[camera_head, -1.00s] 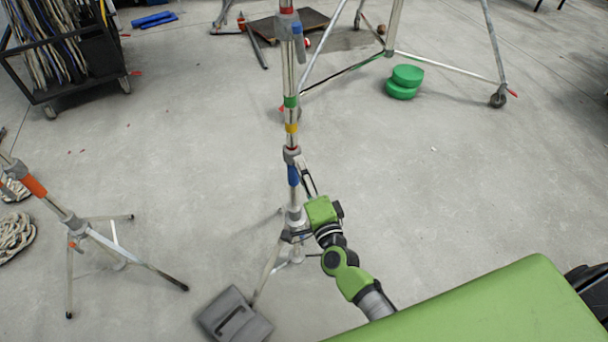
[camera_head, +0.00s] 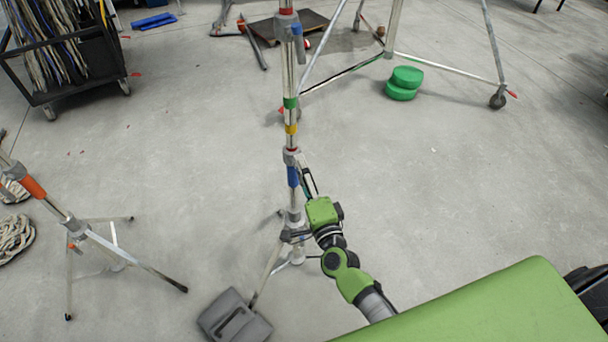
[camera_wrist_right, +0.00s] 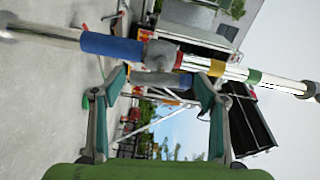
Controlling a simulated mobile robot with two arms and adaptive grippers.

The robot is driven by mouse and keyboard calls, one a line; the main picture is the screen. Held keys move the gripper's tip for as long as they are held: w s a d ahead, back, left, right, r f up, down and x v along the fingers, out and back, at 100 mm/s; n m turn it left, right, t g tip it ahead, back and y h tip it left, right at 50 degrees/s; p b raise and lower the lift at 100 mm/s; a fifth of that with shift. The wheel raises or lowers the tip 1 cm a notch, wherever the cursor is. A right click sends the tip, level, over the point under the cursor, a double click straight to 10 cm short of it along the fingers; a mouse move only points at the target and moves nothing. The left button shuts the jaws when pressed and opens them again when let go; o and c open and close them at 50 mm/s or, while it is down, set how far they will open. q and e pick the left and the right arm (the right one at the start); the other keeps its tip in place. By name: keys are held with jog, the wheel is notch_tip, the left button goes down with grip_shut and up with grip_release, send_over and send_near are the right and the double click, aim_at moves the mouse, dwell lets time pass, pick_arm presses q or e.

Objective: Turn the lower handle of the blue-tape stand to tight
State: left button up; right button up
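The blue-tape stand is a slim metal pole with blue tape (camera_head: 293,177) below a grey collar (camera_head: 291,156). In the right wrist view the blue tape (camera_wrist_right: 112,46) lies to the left of the collar (camera_wrist_right: 161,54). A grey handle (camera_wrist_right: 160,79) hangs from this collar, between my fingertips. My right gripper (camera_head: 303,162) reaches up to the collar from the lower right. In the wrist view my right gripper (camera_wrist_right: 162,82) is open, with one finger on each side of the handle and gaps visible. The handle is hard to make out in the head view. My left gripper is not in view.
A second stand with orange tape (camera_head: 34,187) is at the left. A grey weight (camera_head: 235,318) lies by the stand's foot. Green round pads (camera_head: 404,83) and a wheeled metal frame (camera_head: 445,66) are behind. A cable cart (camera_head: 95,75) stands upper left. Open floor lies between.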

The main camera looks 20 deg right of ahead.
jog(key=s, duration=1.2)
jog(key=s+a+f+n+g+y, duration=0.1)
jog(key=s+f+n+g, duration=0.25)
jog(key=f, duration=0.65)
jog(key=s+f+n+g+y, duration=0.1)
jog(key=s+f+n+g, duration=0.2)
jog(key=f, duration=0.6)
jog(key=s+a+f+n+g, duration=0.1)
jog(key=s+f+n, duration=0.25)
jog(key=f, duration=0.65)
jog(key=s+d+f+n+g, duration=0.2)
jog(key=s+f, duration=0.4)
jog(key=s, duration=0.3)
jog(key=s+d+f+n+g+h, duration=0.1)
jog(key=s+d+f+n+g, duration=0.2)
jog(key=s+f, duration=0.3)
jog(key=s+d+f+n+g, duration=0.2)
jog(key=s+f+n+g, duration=0.2)
jog(key=s, duration=0.9)
notch_tip(320, 180, down, 3)
jog(key=shift+d+r+h, duration=0.15)
jog(key=shift+d+h, duration=0.15)
jog(key=shift+g, duration=0.25)
